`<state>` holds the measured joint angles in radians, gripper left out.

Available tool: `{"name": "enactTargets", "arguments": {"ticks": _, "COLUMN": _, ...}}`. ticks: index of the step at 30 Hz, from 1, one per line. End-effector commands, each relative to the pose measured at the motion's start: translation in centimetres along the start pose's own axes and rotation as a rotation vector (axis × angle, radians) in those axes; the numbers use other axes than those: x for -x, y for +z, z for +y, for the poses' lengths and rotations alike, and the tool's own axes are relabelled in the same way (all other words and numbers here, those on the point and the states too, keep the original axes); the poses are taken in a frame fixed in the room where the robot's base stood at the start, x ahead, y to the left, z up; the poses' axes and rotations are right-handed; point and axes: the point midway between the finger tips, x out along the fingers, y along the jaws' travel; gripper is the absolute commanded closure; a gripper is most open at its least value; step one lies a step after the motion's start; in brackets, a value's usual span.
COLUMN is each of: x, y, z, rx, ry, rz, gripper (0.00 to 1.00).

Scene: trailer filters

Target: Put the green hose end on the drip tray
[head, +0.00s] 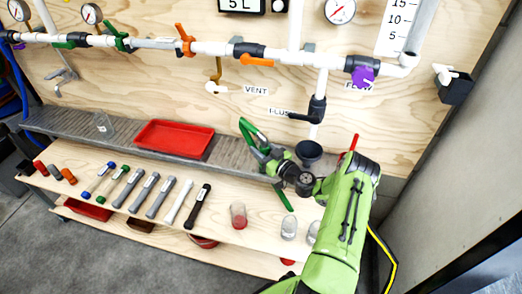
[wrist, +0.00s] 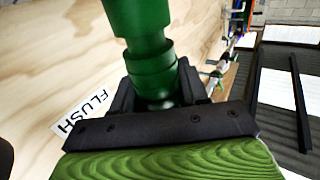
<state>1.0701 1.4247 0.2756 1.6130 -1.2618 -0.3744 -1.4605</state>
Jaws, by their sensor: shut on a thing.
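The green hose end shows in the wrist view (wrist: 148,50) as a stepped green cylinder between the black fingers of my gripper (wrist: 157,88). In the head view my gripper (head: 271,163) is at the right, in front of the panel. Green parts at it, above (head: 249,131) and below (head: 285,198), look like the hose; the arm partly hides them. A long grey ribbed ledge (head: 228,160) runs along the panel's foot, with a red rectangular tray (head: 173,139) on it, left of my gripper. I cannot tell which is the drip tray.
White pipes with coloured valves (head: 185,40) cross the panel above. A dark funnel (head: 308,150) hangs beside my gripper. Several handled tools (head: 150,192) and a red-filled jar (head: 238,215) stand or lie on the wooden shelf (head: 110,215). A clear cup (head: 103,126) is left of the red tray.

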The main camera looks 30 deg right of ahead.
Motion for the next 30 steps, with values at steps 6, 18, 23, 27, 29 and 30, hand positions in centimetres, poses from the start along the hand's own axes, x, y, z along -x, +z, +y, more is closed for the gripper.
{"name": "enactTargets", "arguments": {"ticks": 6, "x": 0.0, "y": 0.2, "z": 0.0, "rx": -0.001, "ry": 0.000, "rz": -0.001, "gripper": 0.32}}
{"name": "enactTargets", "arguments": {"ticks": 18, "x": 0.9, "y": -0.1, "z": 0.1, "rx": -0.004, "ry": 0.002, "rz": -0.005, "gripper": 0.31}}
{"name": "enactTargets", "arguments": {"ticks": 23, "x": 5.2, "y": -0.2, "z": 0.1, "rx": -0.007, "ry": 0.005, "rz": -0.005, "gripper": 0.31}}
{"name": "enactTargets", "arguments": {"ticks": 27, "x": 8.9, "y": -0.2, "z": 0.1, "rx": -0.007, "ry": 0.005, "rz": -0.003, "gripper": 0.31}}
{"name": "enactTargets", "arguments": {"ticks": 29, "x": 10.1, "y": -0.3, "z": 0.1, "rx": -0.005, "ry": 0.005, "rz": -0.002, "gripper": 0.31}}
{"name": "enactTargets", "arguments": {"ticks": 30, "x": 10.7, "y": -0.2, "z": 0.1, "rx": -0.003, "ry": 0.005, "rz": -0.002, "gripper": 0.31}}
